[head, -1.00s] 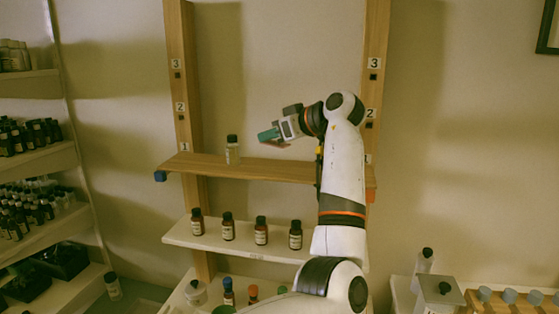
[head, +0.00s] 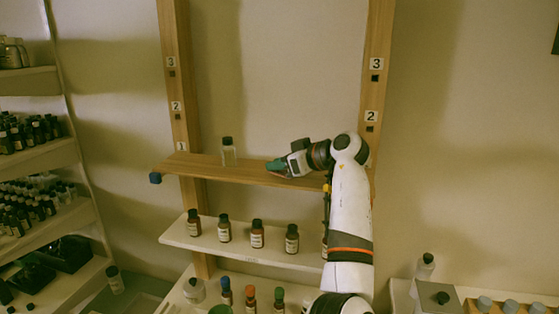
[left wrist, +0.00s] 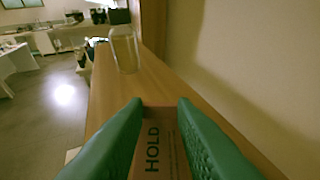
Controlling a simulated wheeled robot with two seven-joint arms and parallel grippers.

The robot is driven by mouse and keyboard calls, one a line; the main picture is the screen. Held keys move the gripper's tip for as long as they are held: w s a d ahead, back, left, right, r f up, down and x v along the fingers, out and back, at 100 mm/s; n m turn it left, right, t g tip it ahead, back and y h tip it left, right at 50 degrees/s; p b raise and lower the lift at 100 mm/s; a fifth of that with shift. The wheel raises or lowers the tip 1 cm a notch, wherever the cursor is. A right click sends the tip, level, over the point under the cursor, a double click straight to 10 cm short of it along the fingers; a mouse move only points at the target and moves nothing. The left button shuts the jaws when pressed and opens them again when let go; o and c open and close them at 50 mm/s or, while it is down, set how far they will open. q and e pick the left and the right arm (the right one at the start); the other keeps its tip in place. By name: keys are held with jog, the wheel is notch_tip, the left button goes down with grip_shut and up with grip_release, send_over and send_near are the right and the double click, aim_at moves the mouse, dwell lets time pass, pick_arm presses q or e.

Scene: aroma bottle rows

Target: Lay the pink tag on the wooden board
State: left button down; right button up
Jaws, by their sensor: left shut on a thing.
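The wooden board (head: 205,168) spans the two uprights as the upper shelf. It also runs away from me in the left wrist view (left wrist: 150,84). My left gripper (head: 274,167) is low at the board's middle-right. In the left wrist view its green fingers (left wrist: 160,104) are shut on the pink tag (left wrist: 153,158), which reads HOLD and looks brownish-pink in this light. The tag lies flat between the fingers, at or just above the board; I cannot tell if it touches. My right gripper is not in view.
A clear bottle with a black cap (head: 228,153) stands on the board left of my gripper, also in the left wrist view (left wrist: 124,50). Brown bottles (head: 257,235) stand on the white shelf (head: 207,243) below. The board between gripper and clear bottle is bare.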

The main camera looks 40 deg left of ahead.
pick_arm(q)
jog(key=shift+s, duration=0.15)
jog(key=c, duration=1.4)
grip_release()
jog(key=shift+o, duration=1.4)
jog(key=b+v, duration=0.3)
jog(key=v, duration=0.7)
jog(key=shift+d+r+b, duration=0.1)
jog(key=shift+d+b, duration=0.25)
jog(key=shift+b, duration=0.05)
jog(key=shift+d+r, duration=0.35)
jog(key=shift+d, duration=0.25)
jog(key=shift+f, duration=0.1)
